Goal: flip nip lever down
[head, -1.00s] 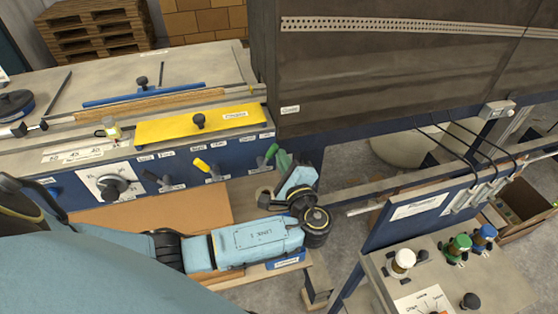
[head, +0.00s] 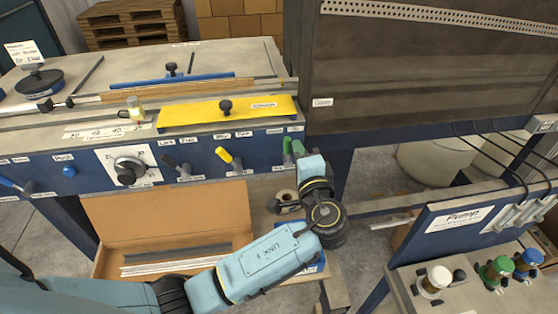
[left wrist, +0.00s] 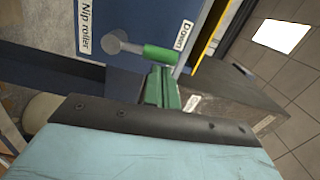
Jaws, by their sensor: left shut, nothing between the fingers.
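The nip lever has a green handle on a metal stem. In the left wrist view the lever (left wrist: 160,54) reaches from its pivot towards the "Down" label, beside the "Nip roller" label. In the head view its green handle (head: 287,146) shows at the right end of the blue front panel; its base is hidden. My left gripper (head: 298,147) has green fingers, is shut and empty, and stands just right of the handle. In the left wrist view the fingers (left wrist: 160,88) end right by the handle; I cannot tell whether they touch. My right gripper is not in view.
A yellow lever (head: 228,158) and a dark lever (head: 176,167) stand left on the same panel, with a dial knob (head: 129,171). A yellow plate (head: 190,115) lies above. An open cardboard box (head: 170,212) is below. The pump panel (head: 455,222) stands at right.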

